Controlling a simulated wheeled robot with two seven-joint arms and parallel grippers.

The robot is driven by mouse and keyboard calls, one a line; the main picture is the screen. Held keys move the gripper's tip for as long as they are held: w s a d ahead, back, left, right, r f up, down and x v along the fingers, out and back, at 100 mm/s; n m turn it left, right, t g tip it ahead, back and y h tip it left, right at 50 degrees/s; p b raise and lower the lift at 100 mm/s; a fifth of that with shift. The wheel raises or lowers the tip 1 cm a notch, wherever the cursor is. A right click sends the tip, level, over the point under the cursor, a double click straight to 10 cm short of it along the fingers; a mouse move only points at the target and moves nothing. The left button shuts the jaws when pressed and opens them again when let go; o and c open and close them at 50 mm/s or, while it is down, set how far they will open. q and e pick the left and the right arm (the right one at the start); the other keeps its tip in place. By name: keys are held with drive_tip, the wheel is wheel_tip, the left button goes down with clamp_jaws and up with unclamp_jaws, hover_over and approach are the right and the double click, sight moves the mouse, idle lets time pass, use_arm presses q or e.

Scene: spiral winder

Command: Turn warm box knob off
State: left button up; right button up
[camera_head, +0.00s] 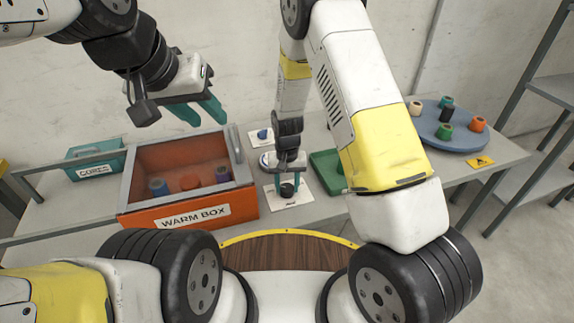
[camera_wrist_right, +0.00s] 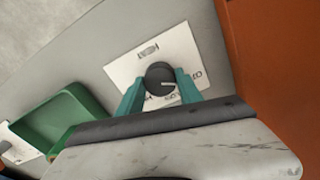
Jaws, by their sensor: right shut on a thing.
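The black warm box knob (camera_head: 287,190) sits on a white label plate (camera_head: 296,200) on the table, just right of the orange warm box (camera_head: 190,212). In the right wrist view the knob (camera_wrist_right: 160,78) is dark and round with a pale pointer line, on the plate (camera_wrist_right: 125,68) printed "HEAT"; other lettering is partly covered. My right gripper (camera_head: 288,186) reaches down from above, its teal fingers on either side of the knob (camera_wrist_right: 160,90), shut on it.
Several spools stand inside the warm box. A teal bin (camera_head: 95,160) is at left, a green tray (camera_head: 325,165) right of the knob. A blue round turntable (camera_head: 432,128) holds several spools. A small blue-topped knob plate (camera_head: 262,137) lies behind.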

sight(287, 187)
drive_tip(key=o, duration=1.4)
drive_tip(key=shift+c, duration=0.2)
drive_tip(key=shift+r, duration=0.1)
wheel_tip(287, 187, up, 8)
drive_tip(key=shift+f, duration=0.2)
